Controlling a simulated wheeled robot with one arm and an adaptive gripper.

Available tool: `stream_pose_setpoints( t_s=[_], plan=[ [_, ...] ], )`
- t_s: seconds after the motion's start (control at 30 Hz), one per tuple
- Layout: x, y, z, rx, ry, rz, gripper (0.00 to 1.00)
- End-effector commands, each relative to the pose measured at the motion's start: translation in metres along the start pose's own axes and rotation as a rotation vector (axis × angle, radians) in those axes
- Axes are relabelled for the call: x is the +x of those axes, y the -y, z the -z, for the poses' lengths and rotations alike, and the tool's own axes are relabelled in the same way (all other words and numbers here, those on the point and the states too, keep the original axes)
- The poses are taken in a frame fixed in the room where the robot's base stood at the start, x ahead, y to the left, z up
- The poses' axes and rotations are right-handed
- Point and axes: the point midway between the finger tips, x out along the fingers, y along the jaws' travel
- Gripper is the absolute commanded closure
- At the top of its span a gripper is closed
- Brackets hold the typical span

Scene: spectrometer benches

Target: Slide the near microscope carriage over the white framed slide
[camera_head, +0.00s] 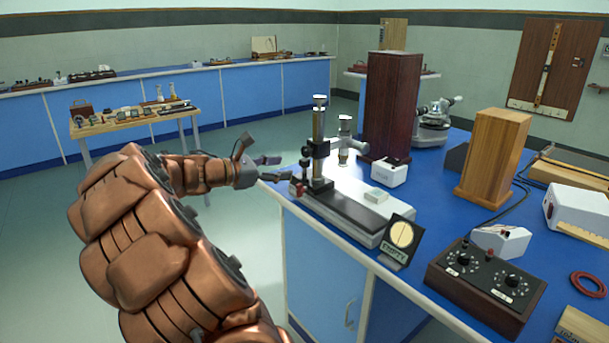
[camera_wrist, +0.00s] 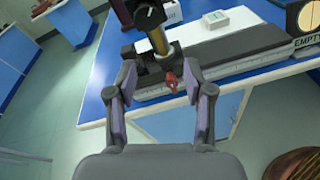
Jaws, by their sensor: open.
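The near microscope carriage (camera_head: 318,150) is an upright metal column with black clamps at the left end of a black rail (camera_head: 345,212). In the wrist view its column (camera_wrist: 158,40) stands just ahead of my gripper. A small red knob (camera_wrist: 172,80) at its front lies between my finger lines. A white framed slide (camera_head: 376,196) lies flat to the right of the carriage, behind the black rail; the wrist view shows it too (camera_wrist: 217,18). My gripper (camera_head: 280,170) is open, at the carriage's left side. Whether a finger touches the knob I cannot tell.
An "EMPTY" sign with a round disc (camera_head: 402,236) stands at the rail's right end. A white box (camera_head: 390,172), a dark wooden tower (camera_head: 391,100) and a microscope (camera_head: 436,120) stand behind. A dial box (camera_head: 485,285) is front right. Open floor lies left of the bench.

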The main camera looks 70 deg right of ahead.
Motion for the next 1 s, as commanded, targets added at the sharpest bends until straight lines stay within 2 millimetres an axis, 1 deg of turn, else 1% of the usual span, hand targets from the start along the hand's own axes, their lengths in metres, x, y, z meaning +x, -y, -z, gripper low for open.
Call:
stream_pose_setpoints(
  t_s=[0.03,0.1,0.2,0.3,0.4,0.53,0.8,1.0],
  plan=[
    [0.016,-0.009,0.015,-0.050,0.037,-0.013,0.48],
    [0.030,-0.022,0.024,-0.122,0.083,-0.035,0.48],
    [0.045,-0.038,0.034,-0.202,0.134,-0.059,0.48],
    [0.055,-0.048,0.041,-0.255,0.164,-0.074,0.48],
    [0.060,-0.054,0.042,-0.281,0.182,-0.083,0.48],
    [0.069,-0.056,0.041,-0.290,0.186,-0.084,0.48],
    [0.107,-0.059,0.035,-0.289,0.185,-0.080,0.48],
    [0.128,-0.062,0.031,-0.287,0.185,-0.083,0.48]
  ],
)
